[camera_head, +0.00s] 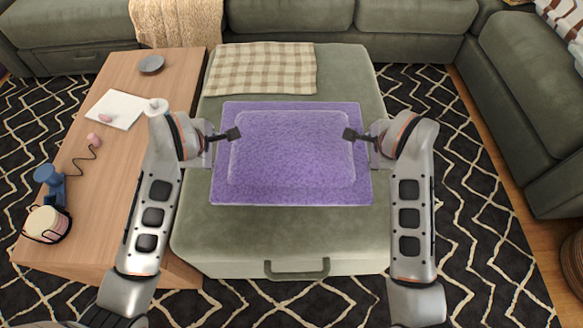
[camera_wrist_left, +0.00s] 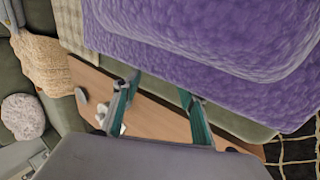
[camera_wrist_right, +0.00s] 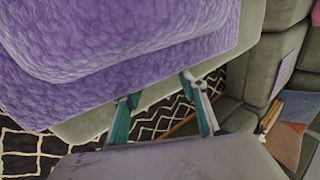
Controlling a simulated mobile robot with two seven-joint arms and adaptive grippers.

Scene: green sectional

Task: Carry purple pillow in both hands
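The purple pillow (camera_head: 290,170) lies flat on the green ottoman (camera_head: 330,235), with a raised middle panel and a wide flat border. My left gripper (camera_head: 232,134) is at the pillow's left side and my right gripper (camera_head: 352,134) at its right side. In the left wrist view, the left fingers (camera_wrist_left: 160,88) stand apart with nothing seen between them, close to the pillow's edge (camera_wrist_left: 200,75). In the right wrist view, the right fingers (camera_wrist_right: 162,88) are also apart and empty beside the pillow (camera_wrist_right: 110,75). I cannot tell whether either gripper touches the pillow.
A checked cloth (camera_head: 262,70) lies on the ottoman behind the pillow. A wooden table (camera_head: 125,165) at left holds a blue object (camera_head: 50,183), a cream-coloured round item (camera_head: 46,224) and a white sheet (camera_head: 115,109). Green sofa sections (camera_head: 530,90) stand behind and at right; patterned rug (camera_head: 480,240) lies between.

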